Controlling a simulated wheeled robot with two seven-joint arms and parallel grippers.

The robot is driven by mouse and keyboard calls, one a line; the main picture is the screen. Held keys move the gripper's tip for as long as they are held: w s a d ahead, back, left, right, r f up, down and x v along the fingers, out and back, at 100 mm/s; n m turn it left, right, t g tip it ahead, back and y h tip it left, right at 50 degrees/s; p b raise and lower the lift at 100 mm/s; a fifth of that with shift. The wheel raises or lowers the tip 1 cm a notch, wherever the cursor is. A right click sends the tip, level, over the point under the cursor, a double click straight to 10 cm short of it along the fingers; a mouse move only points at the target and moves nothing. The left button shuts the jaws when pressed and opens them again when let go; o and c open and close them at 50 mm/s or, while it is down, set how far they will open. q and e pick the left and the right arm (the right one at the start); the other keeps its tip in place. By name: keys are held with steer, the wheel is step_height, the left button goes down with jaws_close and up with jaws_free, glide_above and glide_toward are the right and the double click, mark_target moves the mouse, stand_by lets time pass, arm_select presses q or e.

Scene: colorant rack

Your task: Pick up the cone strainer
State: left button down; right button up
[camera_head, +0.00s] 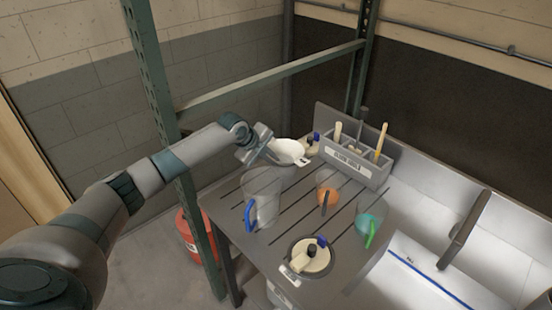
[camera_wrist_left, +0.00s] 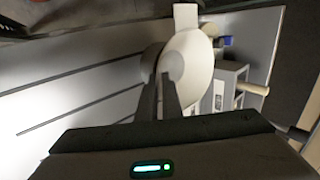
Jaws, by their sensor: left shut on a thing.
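The cone strainer (camera_head: 289,150) is a white cone with a small tab, at the back left of the slatted table in the head view. It also shows in the left wrist view (camera_wrist_left: 196,62), pale and round, directly at the fingers. My left gripper (camera_head: 268,151) reaches in from the left and is shut on the strainer's near side. In the left wrist view the fingers (camera_wrist_left: 160,88) meet at the strainer. I cannot tell whether the strainer touches the table. My right gripper is not in view.
On the table stand a clear jug with a blue handle (camera_head: 262,197), an orange-filled cup (camera_head: 327,192), a green-filled cup (camera_head: 368,225) and a round pot (camera_head: 310,258). A grey tool caddy (camera_head: 354,163) stands behind. A green rack post (camera_head: 170,110) rises beside my left arm.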

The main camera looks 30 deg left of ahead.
arm_select(q)
steer(key=shift+r+b, duration=0.4)
steer(key=shift+r, duration=0.1)
step_height(320, 180, up, 2)
steer(key=shift+r+b, duration=0.2)
steer(key=shift+b, duration=0.5)
steer(key=s+d+r+b, duration=0.3)
steer(key=s+d+r, duration=0.4)
steer(key=d, duration=0.2)
steer(key=shift+s+r, duration=0.2)
steer(key=shift+s, duration=0.1)
